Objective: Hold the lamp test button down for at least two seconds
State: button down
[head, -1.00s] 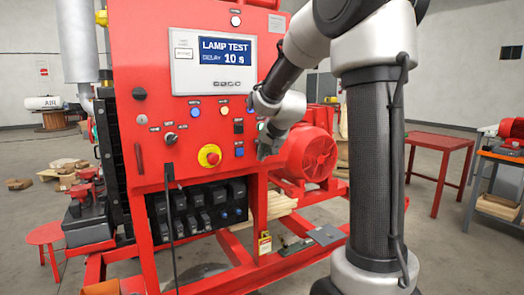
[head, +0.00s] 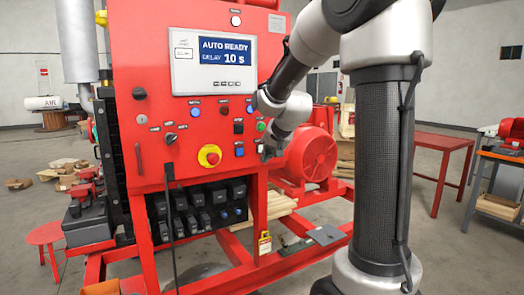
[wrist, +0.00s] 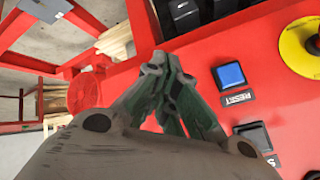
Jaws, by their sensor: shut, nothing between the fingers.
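The red control panel (head: 150,90) stands in the middle of the head view. Its display (head: 225,50) reads AUTO READY, DELAY 10 s. My gripper (head: 267,155) is shut and empty, at the panel's lower right edge. In the wrist view its fingertips (wrist: 160,62) are closed together over the red panel, left of a blue button (wrist: 229,75) labelled RESET. A dark button (wrist: 254,134) sits below that one. I cannot read which button is the lamp test button. I cannot tell if the fingertips touch anything.
A red and yellow emergency stop (head: 209,155) sits left of the blue RESET button (head: 239,149). A green button (head: 261,126) is close to my gripper. Black breakers (head: 205,205) line the panel's bottom. A red motor (head: 308,155) stands behind, with a red table (head: 445,142) at right.

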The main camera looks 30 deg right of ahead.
jog(key=s, duration=0.4)
jog(key=shift+s, duration=0.2)
dwell(0.4)
jog(key=s+a+f+n+g, duration=0.1)
jog(key=s+a+n+g, duration=0.1)
jog(key=s, duration=1.2)
jog(key=s+a+f+n+g, duration=0.1)
jog(key=s+a+n, duration=0.3)
jog(key=s, duration=1)
jog(key=shift+s+n+g+y, duration=0.3)
jog(key=shift+n+g, duration=0.5)
jog(key=shift+n, duration=0.3)
